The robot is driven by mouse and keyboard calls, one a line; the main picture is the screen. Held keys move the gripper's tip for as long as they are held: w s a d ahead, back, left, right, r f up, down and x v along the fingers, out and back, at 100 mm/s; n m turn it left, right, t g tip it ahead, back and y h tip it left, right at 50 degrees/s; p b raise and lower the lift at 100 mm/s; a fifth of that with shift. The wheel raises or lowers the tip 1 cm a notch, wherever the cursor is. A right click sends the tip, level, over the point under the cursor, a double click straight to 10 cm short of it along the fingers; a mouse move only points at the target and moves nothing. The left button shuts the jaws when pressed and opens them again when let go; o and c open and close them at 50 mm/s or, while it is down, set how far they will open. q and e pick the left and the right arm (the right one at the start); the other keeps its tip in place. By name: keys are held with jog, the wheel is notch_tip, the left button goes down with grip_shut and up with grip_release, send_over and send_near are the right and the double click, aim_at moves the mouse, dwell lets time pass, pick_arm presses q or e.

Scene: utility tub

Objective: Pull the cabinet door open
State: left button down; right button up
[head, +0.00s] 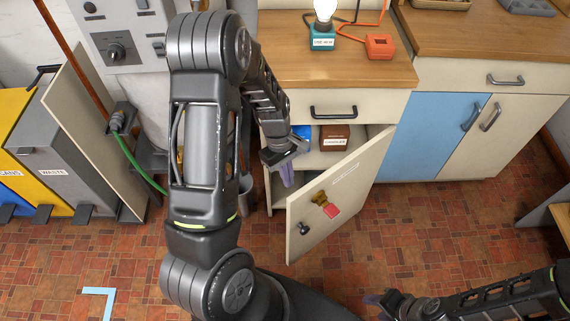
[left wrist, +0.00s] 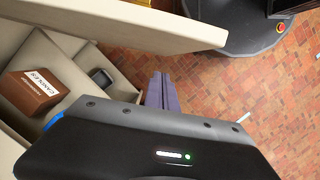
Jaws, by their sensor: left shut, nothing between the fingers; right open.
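The cabinet door (head: 340,195) is cream and stands partly open, swung out from its hinge side at the right. It carries a dark round knob (head: 304,228) near its free edge and a brass lock with a red tag (head: 328,206). My left gripper (head: 287,178) is shut and empty, in the opening between the cabinet and the inner side of the door. In the left wrist view its fingers (left wrist: 161,92) are together, with the door (left wrist: 130,22) above them in the picture. My right gripper (head: 380,302) is open, low over the floor at the bottom, apart from the door.
A drawer handle (head: 333,112) sits above the opening. A blue cabinet door (head: 432,135) is to the right. Bins (head: 68,160) stand at left. The floor before the door is clear.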

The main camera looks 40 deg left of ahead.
pick_arm(q)
jog(key=d, duration=0.2)
jog(key=s+d, duration=0.1)
jog(key=shift+s+d+p, duration=0.1)
jog(key=shift+d+p, duration=0.3)
pick_arm(e)
jog(key=shift+r, duration=0.35)
pick_arm(q)
jog(key=shift+d, duration=0.1)
